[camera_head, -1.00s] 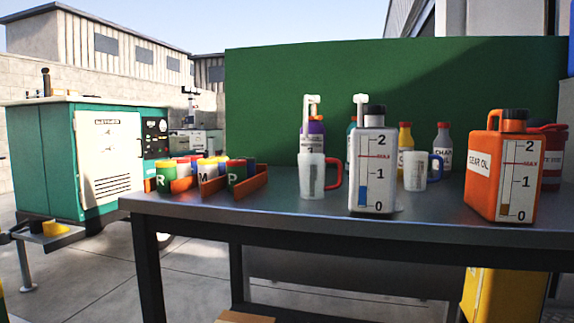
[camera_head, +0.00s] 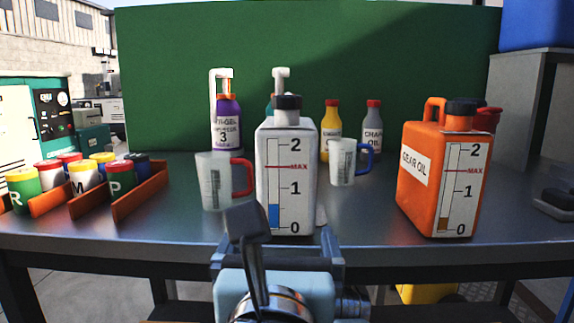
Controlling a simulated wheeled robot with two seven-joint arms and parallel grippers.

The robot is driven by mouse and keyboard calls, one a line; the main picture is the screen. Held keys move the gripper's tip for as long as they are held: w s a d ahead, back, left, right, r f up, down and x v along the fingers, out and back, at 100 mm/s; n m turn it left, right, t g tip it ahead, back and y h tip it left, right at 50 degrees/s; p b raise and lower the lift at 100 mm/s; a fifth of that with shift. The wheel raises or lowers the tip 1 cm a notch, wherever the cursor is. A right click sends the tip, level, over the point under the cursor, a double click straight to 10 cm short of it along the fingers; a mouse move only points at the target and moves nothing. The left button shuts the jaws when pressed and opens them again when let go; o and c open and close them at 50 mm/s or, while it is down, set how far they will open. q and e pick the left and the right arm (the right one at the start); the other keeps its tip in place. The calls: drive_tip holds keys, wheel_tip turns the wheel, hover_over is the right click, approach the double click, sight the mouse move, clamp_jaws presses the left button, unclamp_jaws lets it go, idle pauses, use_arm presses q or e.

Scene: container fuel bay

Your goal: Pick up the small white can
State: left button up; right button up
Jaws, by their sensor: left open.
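The small white can (camera_head: 288,165) stands upright on the dark table (camera_head: 360,232), near the front edge at the picture's middle. It has a black cap and a 0 to 2 gauge with blue low in it. My left gripper (camera_head: 287,243) is open and empty, low in front of the can and overlapping its bottom left in the picture. I cannot tell the exact gap between them. My right gripper is not in view.
A clear cup with a red handle (camera_head: 214,182) stands close left of the can. A blue-handled cup (camera_head: 343,162) is behind right. An orange gear oil can (camera_head: 438,180) stands right, and orange racks (camera_head: 140,190) of coloured containers left. Bottles stand behind.

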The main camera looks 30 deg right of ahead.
sight(285, 209)
use_arm(q)
drive_tip(key=x, duration=0.4)
drive_tip(key=p+x, duration=0.1)
drive_tip(key=x, duration=0.3)
drive_tip(key=shift+d+r, duration=0.15)
drive_tip(key=shift+r, duration=0.05)
drive_tip(key=x, duration=0.1)
drive_tip(key=p+x, duration=0.1)
drive_tip(key=x, duration=0.2)
drive_tip(key=shift+w+d+r, duration=0.15)
drive_tip(key=shift+d+r, duration=0.1)
drive_tip(key=shift+r, duration=0.1)
drive_tip(key=shift+w+d, duration=0.15)
drive_tip(key=shift+w, duration=0.15)
drive_tip(key=shift+c, duration=0.5)
drive_tip(key=c, duration=1.2)
drive_tip(key=shift+r, duration=0.1)
drive_tip(key=shift+c, duration=0.5)
